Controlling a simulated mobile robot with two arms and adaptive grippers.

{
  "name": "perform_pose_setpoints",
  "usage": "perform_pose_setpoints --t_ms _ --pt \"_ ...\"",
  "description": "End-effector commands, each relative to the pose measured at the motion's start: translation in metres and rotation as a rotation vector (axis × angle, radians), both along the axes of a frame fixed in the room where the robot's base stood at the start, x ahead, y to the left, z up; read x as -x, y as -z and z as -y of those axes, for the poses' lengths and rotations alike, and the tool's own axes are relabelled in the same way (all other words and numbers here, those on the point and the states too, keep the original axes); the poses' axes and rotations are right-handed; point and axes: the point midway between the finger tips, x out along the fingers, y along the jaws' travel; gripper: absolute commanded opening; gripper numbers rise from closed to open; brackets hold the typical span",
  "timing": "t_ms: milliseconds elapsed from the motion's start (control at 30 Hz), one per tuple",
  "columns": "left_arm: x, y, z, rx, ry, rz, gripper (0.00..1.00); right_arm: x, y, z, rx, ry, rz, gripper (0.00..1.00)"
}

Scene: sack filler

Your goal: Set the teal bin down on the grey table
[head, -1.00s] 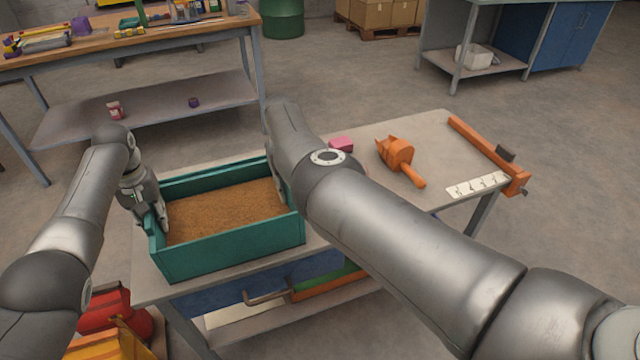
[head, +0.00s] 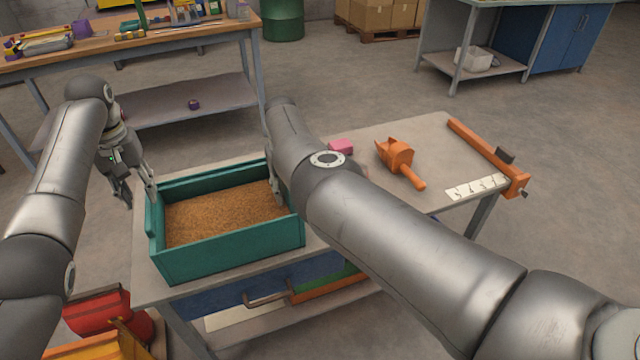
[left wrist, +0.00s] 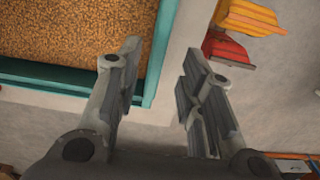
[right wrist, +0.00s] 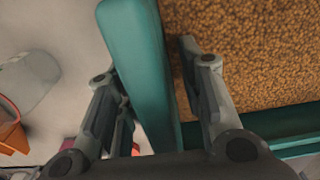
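The teal bin (head: 235,252), filled with brown grain (head: 222,213), sits level on the left part of the grey table (head: 437,135), as far as the head view shows. My left gripper (head: 138,198) is open and empty, just outside the bin's left end. In the left wrist view its fingers (left wrist: 160,55) are apart beside the bin's wall (left wrist: 160,50). My right gripper (right wrist: 150,60) straddles the bin's right wall (right wrist: 140,60), one finger inside and one outside, spread with gaps beside the wall. In the head view my right arm hides most of it.
An orange scoop (head: 400,160), a pink block (head: 341,146), an orange bar tool (head: 485,150) and a white marked strip (head: 477,187) lie on the table's right part. Red (head: 100,310) and yellow (head: 95,345) items stand low at the front left. A wooden workbench (head: 160,38) stands behind.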

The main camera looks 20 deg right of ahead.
Motion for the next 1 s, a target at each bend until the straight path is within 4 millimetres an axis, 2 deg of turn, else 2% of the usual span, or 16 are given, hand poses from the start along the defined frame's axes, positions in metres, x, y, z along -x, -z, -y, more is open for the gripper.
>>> perform_pose_setpoints --t_ms 100,267,367,700,833,1000 --pt "0.000 -0.013 0.000 0.000 0.000 0.000 0.36 0.000 0.000 0.000 0.000 0.000 0.000 0.36" --pt "0.000 -0.018 0.000 0.000 0.000 -0.001 0.36 -0.001 -0.007 0.000 0.001 0.000 0.002 0.36" --pt "0.000 -0.019 0.000 0.000 0.000 -0.001 0.36 -0.001 -0.020 -0.001 0.001 0.001 0.002 0.36" --pt "0.000 -0.018 0.000 0.000 0.000 -0.001 0.36 -0.001 -0.090 0.000 0.001 0.000 0.004 0.36" --pt "0.000 -0.018 0.000 0.000 0.000 -0.001 0.36 -0.001 -0.109 0.000 0.001 0.000 0.002 0.36" --pt "0.000 -0.018 0.000 0.000 0.001 -0.001 0.36 0.000 -0.119 0.000 0.000 0.000 0.000 0.36"
